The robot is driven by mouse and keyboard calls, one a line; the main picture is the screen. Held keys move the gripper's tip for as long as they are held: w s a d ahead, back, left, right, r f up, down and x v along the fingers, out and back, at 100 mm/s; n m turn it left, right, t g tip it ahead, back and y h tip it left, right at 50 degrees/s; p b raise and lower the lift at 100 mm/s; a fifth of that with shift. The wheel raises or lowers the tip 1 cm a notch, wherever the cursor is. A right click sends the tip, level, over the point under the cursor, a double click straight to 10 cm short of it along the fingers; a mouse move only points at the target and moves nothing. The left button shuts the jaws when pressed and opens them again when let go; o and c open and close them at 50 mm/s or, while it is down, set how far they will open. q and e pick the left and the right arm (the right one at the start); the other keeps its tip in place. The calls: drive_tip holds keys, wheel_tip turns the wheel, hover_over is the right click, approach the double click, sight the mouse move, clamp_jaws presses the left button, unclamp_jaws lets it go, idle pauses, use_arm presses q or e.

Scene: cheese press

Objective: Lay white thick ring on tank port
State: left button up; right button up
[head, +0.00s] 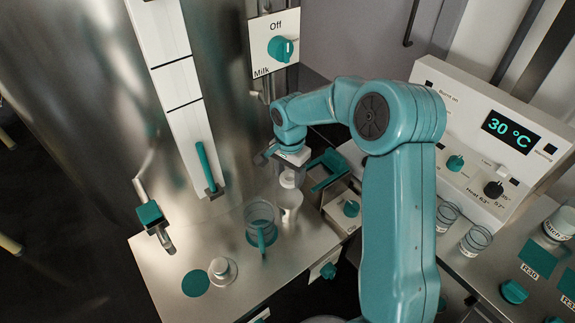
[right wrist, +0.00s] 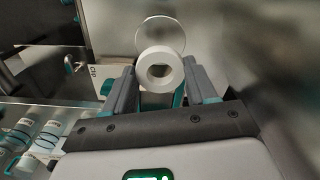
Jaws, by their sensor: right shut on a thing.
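My right gripper (head: 283,168) hangs over the far part of the steel bench, close to the tank wall. In the right wrist view the white thick ring (right wrist: 143,69) sits between its two grey fingers, hole facing the camera; the gripper (right wrist: 159,88) is shut on it. In the head view the ring (head: 288,180) shows small and pale below the gripper. A clear round rim (right wrist: 160,20) stands just beyond the ring in the wrist view. I cannot tell for certain which part is the tank port. My left gripper is not in view.
A clear jug with a teal handle (head: 260,222) stands on the bench (head: 180,258). A white round piece (head: 222,271) and a teal disc (head: 196,283) lie nearby. A teal tap (head: 150,214) juts from the steel tank (head: 90,110). A control panel (head: 480,145) stands at right.

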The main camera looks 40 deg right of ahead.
sight(289, 198)
drive_tip(key=shift+f+b, duration=0.4)
drive_tip(key=shift+f, duration=0.35)
drive_tip(key=shift+f+b, duration=2)
drive_tip(key=shift+f, duration=0.75)
drive_tip(key=shift+f+b, duration=0.3)
drive_tip(key=shift+b, duration=0.35)
drive_tip(key=o, duration=1.4)
drive_tip(key=shift+r+p, duration=2.7)
drive_tip(key=shift+r, duration=1.35)
